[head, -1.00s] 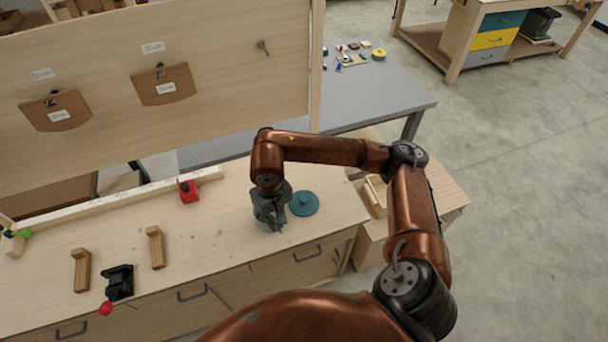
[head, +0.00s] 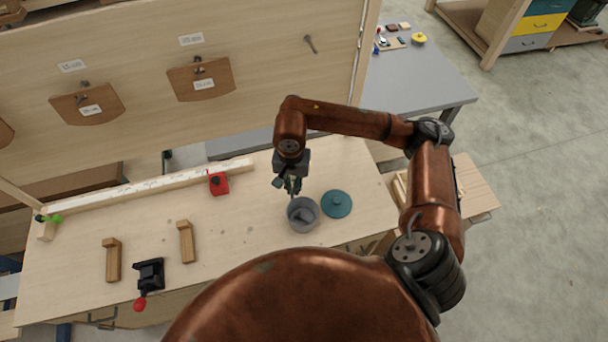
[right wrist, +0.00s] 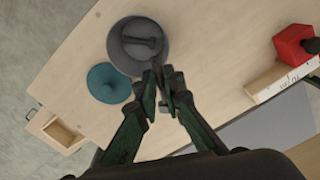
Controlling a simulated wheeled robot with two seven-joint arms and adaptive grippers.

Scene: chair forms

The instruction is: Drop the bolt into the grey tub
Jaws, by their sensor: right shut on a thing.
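The grey tub (head: 303,224) stands upright on the wooden bench, open at the top. A dark grey bolt-shaped piece lies inside the tub; in the right wrist view this bolt (right wrist: 140,41) shows clear of my fingertips. My right gripper (head: 292,191) is at the tub's far rim, pointing down. In the right wrist view its fingertips (right wrist: 160,74) are drawn together right at the tub's rim (right wrist: 112,50), and appear shut on it. The exact contact is small and partly hidden by the fingers. My left gripper is not in view.
A teal lid (head: 336,204) lies right of the tub. A red block (head: 219,184), two wooden pieces (head: 186,242) and a black clamp with a red knob (head: 149,273) are farther left. An upright wooden panel (head: 140,60) rises behind. The bench between is clear.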

